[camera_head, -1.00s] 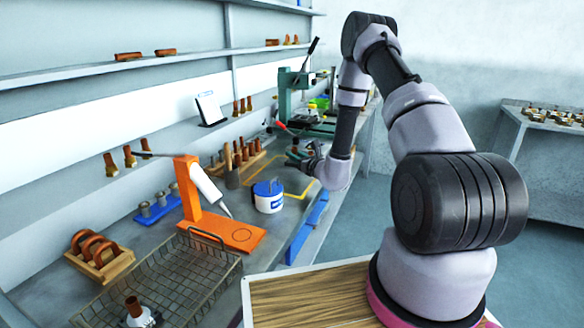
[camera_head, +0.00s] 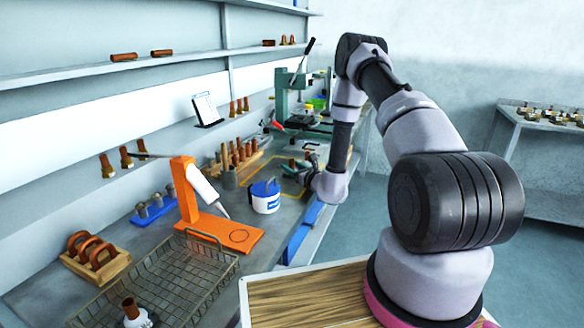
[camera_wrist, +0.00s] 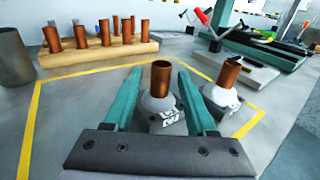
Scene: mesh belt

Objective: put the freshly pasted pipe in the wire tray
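In the wrist view my gripper (camera_wrist: 160,72) is open, its teal fingers on either side of a copper pipe (camera_wrist: 161,78). This pipe stands upright in a round grey holder with white marks, and gaps show beside it. A second copper pipe (camera_wrist: 229,73) stands in a similar holder just outside the right finger. I cannot tell which pipe carries fresh paste. In the head view my gripper (camera_head: 309,168) is low over the far part of the bench, partly hidden by my wrist. The wire tray (camera_head: 205,262) is at the near left, with one copper pipe (camera_head: 130,308) in a pale holder at its near end.
Yellow tape (camera_wrist: 30,125) outlines the area around the two holders. A wooden rack of copper pipes (camera_wrist: 95,54) stands behind. A blue-and-white pot (camera_head: 266,203) and an orange stand with a tube (camera_head: 187,190) lie between my gripper and the tray.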

